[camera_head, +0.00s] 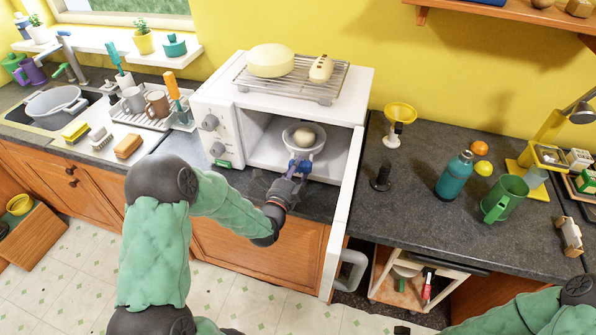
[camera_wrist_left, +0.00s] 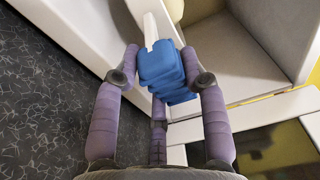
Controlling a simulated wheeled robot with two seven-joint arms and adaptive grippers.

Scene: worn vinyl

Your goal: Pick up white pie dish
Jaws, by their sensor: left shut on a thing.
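My left gripper (camera_head: 298,168) reaches into the open front of a white microwave (camera_head: 226,120). Its fingers are shut on a blue handle-like piece (camera_wrist_left: 167,70), with a pale stem (camera_wrist_left: 151,30) beyond it in the left wrist view. In the head view a light grey bowl (camera_head: 291,134) with a pale round thing (camera_head: 304,139) in it sits just past the fingers; I cannot tell whether the blue piece belongs to it. Nothing is plainly a white pie dish; a cream round thing (camera_head: 270,60) rests on the rack above. My right gripper is out of view.
The open microwave door (camera_head: 341,215) juts forward right of my left gripper. A wire rack (camera_head: 325,85) tops the microwave. A yellow funnel (camera_head: 400,112), teal bottle (camera_head: 455,177) and green mug (camera_head: 505,197) stand on the right counter. Its front middle is clear.

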